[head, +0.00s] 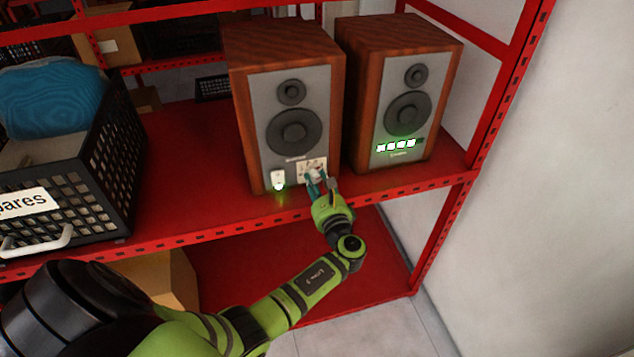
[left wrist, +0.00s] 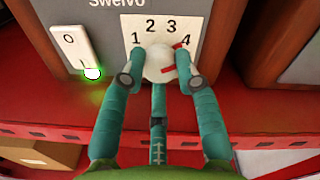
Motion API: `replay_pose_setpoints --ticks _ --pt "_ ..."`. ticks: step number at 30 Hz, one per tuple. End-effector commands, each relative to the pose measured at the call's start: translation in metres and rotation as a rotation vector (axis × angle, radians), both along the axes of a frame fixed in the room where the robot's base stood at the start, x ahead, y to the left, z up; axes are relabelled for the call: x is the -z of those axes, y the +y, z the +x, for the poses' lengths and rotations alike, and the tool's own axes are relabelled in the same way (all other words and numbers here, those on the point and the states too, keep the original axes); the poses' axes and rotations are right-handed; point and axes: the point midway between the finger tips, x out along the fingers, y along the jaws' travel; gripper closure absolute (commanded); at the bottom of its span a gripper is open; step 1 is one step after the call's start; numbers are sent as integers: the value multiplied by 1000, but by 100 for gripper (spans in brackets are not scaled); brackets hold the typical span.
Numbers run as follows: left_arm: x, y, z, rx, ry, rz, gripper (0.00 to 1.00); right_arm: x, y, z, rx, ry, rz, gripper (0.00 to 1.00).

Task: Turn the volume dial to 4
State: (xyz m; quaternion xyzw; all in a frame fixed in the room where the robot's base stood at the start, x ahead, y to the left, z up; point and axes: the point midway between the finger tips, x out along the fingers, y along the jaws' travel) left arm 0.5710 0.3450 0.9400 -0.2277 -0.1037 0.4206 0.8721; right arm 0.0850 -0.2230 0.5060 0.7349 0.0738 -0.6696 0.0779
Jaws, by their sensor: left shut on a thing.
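The volume dial is a round white knob (left wrist: 158,64) with a red pointer, low on the front of the left wooden speaker (head: 242,118). The plate (left wrist: 146,25) around it carries the numbers 1, 2, 3 and 4. The red shows at the dial's upper right, close beside the 4; the finger partly crowds this spot. My left gripper (head: 316,178) is shut on the dial, with teal fingers on both sides of it. The gripper also shows in the left wrist view (left wrist: 160,75). My right gripper is out of view.
A white switch (head: 278,180) with a glowing green light is left of the dial. The right speaker (head: 402,95) shows a row of lit green-white squares. A black crate (head: 105,165) stands at the left. The red shelf (head: 190,200) has clear room between crate and speaker.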

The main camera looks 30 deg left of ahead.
Motion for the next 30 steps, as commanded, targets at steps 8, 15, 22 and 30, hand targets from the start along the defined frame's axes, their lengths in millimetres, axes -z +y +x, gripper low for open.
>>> replay_pose_setpoints --ticks 8,15,22,30 --pt "-1 0 1 1 -3 1 44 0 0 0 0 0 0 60" --pt "0 0 0 1 -2 -1 44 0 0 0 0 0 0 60" --pt "1 -11 -8 3 -1 -3 44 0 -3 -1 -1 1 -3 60" --pt "0 -55 -43 2 0 -5 44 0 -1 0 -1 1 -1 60"
